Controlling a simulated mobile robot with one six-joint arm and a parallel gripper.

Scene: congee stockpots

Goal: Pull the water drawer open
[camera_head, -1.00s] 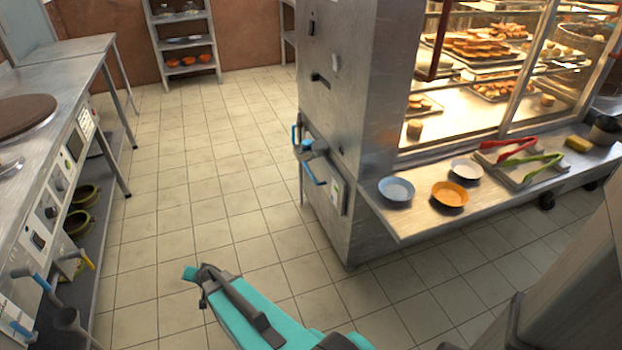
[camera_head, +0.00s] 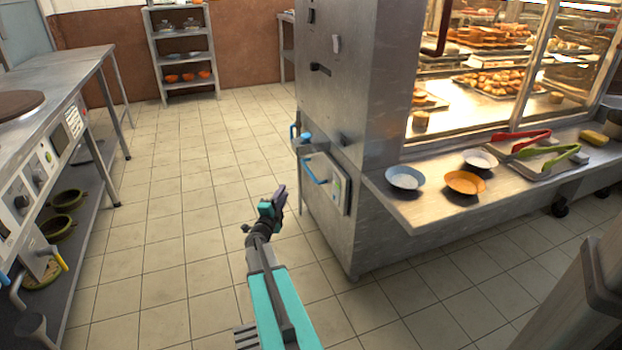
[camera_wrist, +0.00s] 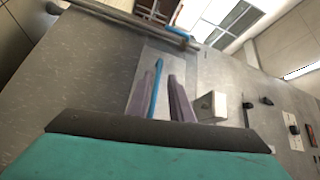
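The water drawer (camera_head: 338,190) is a light panel low on the narrow end of the steel cabinet, and it looks shut. Its blue bar handle (camera_head: 313,172) runs across its left part. In the wrist view the blue handle (camera_wrist: 157,78) shows between two purple fingers. My gripper (camera_head: 280,195) is left of and below the handle in the head view, apart from the cabinet. In the wrist view my gripper (camera_wrist: 160,95) is open, its fingers spread on either side of the handle. I cannot tell how far the handle is from the fingertips.
A blue-topped fitting (camera_head: 301,134) sticks out above the drawer. A steel shelf (camera_head: 420,210) with a blue bowl (camera_head: 405,178) and an orange bowl (camera_head: 465,182) juts out at right. A steel counter (camera_head: 75,72) stands at left. The tiled floor (camera_head: 190,190) between is clear.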

